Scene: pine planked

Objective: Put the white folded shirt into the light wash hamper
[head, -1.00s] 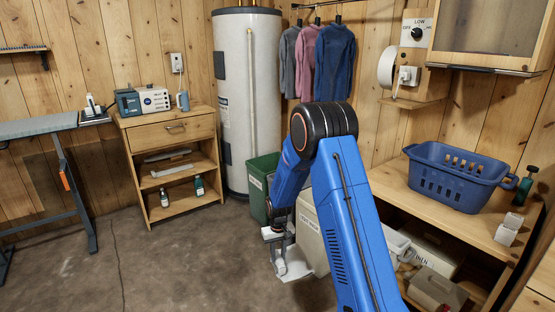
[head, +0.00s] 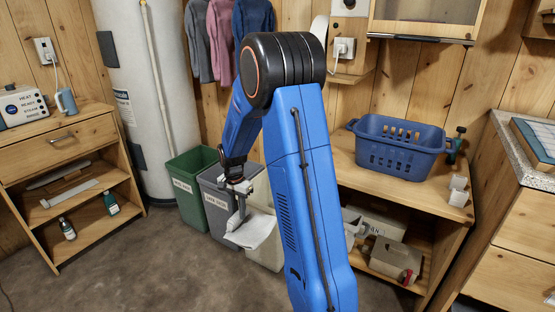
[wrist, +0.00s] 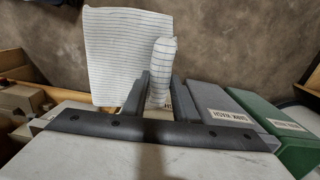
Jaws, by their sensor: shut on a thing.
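The white shirt (head: 254,230) hangs from my gripper (head: 240,188) in front of the grey hamper (head: 213,200) and the left edge of the cream hamper (head: 265,252). In the wrist view the shirt (wrist: 125,50) shows thin dark lines, with one part spread flat and one bunched between the fingers. My gripper (wrist: 157,92) is shut on that bunched part. The cream hamper is partly hidden by my arm and the shirt, and I cannot read its label in the head view. The shirt appears outside the hampers.
A green hamper (head: 190,182) stands left of the grey one. A wooden bench (head: 385,195) on the right carries a blue basket (head: 398,147), with boxes (head: 388,258) on its lower shelf. A wooden cabinet (head: 70,150) stands left. The floor in front is clear.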

